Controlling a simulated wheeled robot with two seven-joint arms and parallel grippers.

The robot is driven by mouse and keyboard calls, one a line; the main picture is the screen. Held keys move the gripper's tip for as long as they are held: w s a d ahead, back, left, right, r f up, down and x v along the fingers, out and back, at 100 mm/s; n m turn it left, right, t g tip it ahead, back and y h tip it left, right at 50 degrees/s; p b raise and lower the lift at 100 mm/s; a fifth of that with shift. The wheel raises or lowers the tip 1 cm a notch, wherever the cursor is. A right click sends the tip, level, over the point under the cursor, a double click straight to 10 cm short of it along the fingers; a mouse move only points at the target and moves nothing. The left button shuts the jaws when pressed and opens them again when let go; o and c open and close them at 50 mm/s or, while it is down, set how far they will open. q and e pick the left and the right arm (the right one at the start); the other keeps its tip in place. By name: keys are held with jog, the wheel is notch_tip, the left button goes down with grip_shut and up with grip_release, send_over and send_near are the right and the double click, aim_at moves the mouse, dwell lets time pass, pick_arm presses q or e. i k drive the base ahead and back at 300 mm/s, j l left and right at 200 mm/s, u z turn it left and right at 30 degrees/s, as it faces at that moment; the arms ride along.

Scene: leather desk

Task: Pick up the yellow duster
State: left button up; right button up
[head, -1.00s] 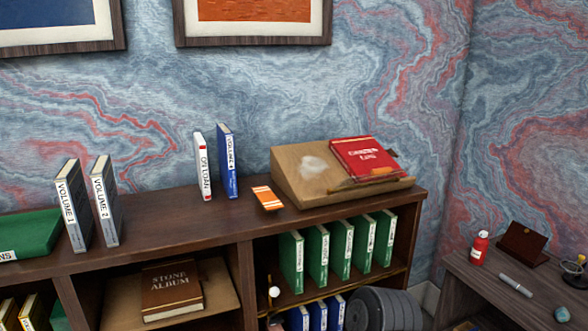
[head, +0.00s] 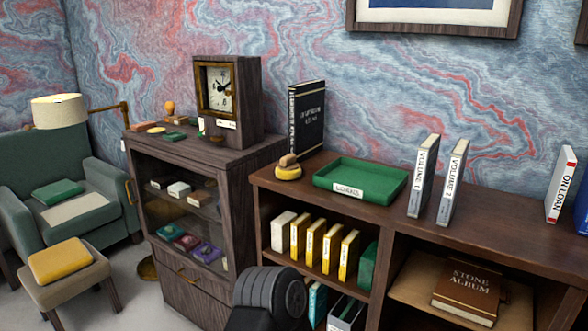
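A folded yellow cloth or cushion (head: 60,262) lies flat on a low stool at the lower left in the head view. I cannot tell for certain which of the two is the yellow duster. Neither of my grippers shows in the head view. A dark ribbed part of my own body covers a little of the bookcase's lower front.
A green tray (head: 360,182) and upright volumes (head: 424,176) stand on the bookcase (head: 300,205). A dark cabinet (head: 188,260) with a clock (head: 228,100) on top stands left of it. A green armchair (head: 105,190) and the stool (head: 75,287) are at far left, with grey floor between.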

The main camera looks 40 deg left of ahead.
aim_at(288, 168)
jog(key=j, duration=1.25)
jog(key=i+z, duration=0.05)
